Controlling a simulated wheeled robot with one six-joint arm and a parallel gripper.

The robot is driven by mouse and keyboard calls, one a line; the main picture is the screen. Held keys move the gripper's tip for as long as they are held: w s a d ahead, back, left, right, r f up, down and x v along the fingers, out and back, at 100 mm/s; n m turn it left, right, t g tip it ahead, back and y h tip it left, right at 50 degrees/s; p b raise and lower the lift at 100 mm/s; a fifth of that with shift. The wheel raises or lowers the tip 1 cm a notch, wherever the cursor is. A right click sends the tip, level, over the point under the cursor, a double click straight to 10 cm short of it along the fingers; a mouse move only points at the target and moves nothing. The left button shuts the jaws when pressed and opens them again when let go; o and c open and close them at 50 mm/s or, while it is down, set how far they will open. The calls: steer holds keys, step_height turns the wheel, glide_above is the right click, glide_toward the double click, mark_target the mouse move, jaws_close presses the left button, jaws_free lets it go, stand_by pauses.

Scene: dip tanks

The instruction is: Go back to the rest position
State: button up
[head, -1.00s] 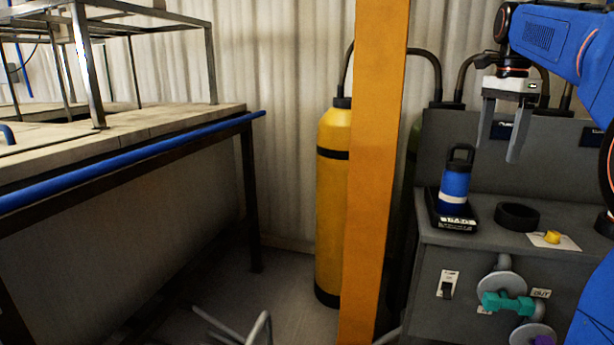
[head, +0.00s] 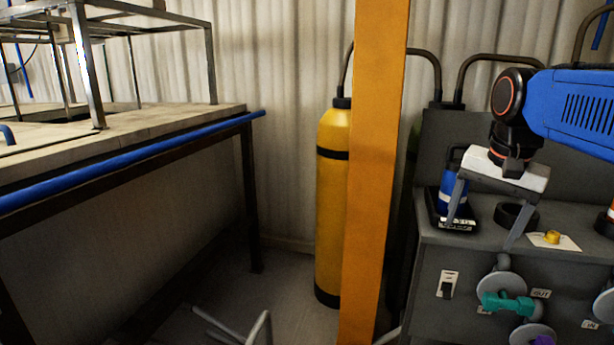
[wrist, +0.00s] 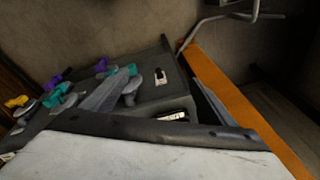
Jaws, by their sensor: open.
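My gripper (head: 480,238) is open and empty in the head view, its two fingers apart and pointing down in front of the grey bench. The fingers also show in the wrist view (wrist: 160,98), spread over the bench's front edge. A blue bottle (head: 449,190) with a dark handle stands upright on a small black scale (head: 455,224) on the bench top. The gripper's left finger and body partly hide the bottle. No object is between the fingers.
The grey bench (head: 580,215) carries a black ring (head: 508,216) and a yellow knob (head: 551,237). Valves with a teal handle (head: 508,304) and a switch (head: 448,284) are on its front. An orange post (head: 373,190) and yellow cylinder (head: 332,215) stand left of it. A wooden table (head: 110,135) is far left.

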steer(key=s+a+f+n+t, duration=0.1)
steer(key=s+a+f+n, duration=0.1)
steer(key=s+f+n, duration=0.2)
steer(key=s+a+f+n+t, duration=0.1)
steer(key=s+f+n, duration=0.3)
steer(key=s+f, duration=0.6)
step_height(320, 180, down, 5)
steer(key=shift+a+r, duration=0.1)
steer(key=shift+a, duration=0.8)
